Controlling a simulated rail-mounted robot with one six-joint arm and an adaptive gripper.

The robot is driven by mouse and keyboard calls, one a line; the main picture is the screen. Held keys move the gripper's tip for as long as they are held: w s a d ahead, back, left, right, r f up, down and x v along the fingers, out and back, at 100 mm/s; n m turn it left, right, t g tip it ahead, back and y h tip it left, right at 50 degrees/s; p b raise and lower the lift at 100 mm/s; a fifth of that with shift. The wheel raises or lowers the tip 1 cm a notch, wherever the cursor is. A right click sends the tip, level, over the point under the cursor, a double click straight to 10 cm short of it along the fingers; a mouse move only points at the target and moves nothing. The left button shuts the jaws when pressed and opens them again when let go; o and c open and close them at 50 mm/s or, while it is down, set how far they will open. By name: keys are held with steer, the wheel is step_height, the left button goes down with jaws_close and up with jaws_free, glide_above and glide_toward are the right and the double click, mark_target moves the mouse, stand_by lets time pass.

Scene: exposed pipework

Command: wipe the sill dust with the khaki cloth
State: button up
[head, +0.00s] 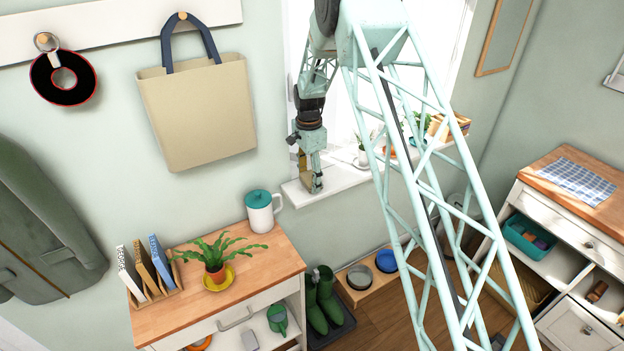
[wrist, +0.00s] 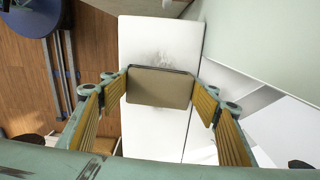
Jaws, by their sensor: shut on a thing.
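The khaki cloth (wrist: 160,88) shows in the wrist view as a flat, folded-looking pad between my gripper's yellow-padded fingers. My gripper (wrist: 160,96) is shut on it. The white sill (wrist: 165,35) runs beneath, and grey sill dust (wrist: 150,58) shows just beyond the cloth's far edge, with faint specks on its near side. I cannot tell whether the cloth touches the sill. In the head view my gripper (head: 311,182) points down over the left end of the sill (head: 341,180); the dust is not discernible there.
A potted plant (head: 363,152) and a wooden crate (head: 450,126) stand further right on the sill. A lidded white jug (head: 262,212) stands on the cabinet below left. A tote bag (head: 198,115) hangs on the wall to the left. The sill near my gripper looks clear.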

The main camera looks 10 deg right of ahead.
mark_target(302, 188)
steer(key=shift+s+a+b, duration=0.15)
steer(key=shift+s+a, duration=0.1)
steer(key=shift+a, duration=0.25)
steer(key=shift+s+a+b, duration=0.15)
steer(key=shift+s+a, duration=0.05)
steer(key=shift+a, duration=0.3)
steer(key=shift+a+f, duration=0.1)
steer(key=shift+s+a, duration=0.35)
steer(key=shift+a, duration=0.55)
steer(key=shift+s+a+b, duration=0.25)
steer(key=shift+a+b, duration=0.15)
steer(key=shift+s, duration=0.1)
steer(key=shift+o, duration=0.2)
steer(key=shift+a, duration=0.1)
steer(key=shift+d, duration=0.2)
steer(key=shift+c, duration=0.2)
steer(key=shift+w+d+r, duration=0.35)
steer(key=shift+w+d, duration=0.2)
steer(key=shift+d, duration=0.15)
steer(key=shift+w+d+b, duration=0.15)
steer(key=shift+d+b, duration=0.15)
steer(key=shift+d, duration=0.15)
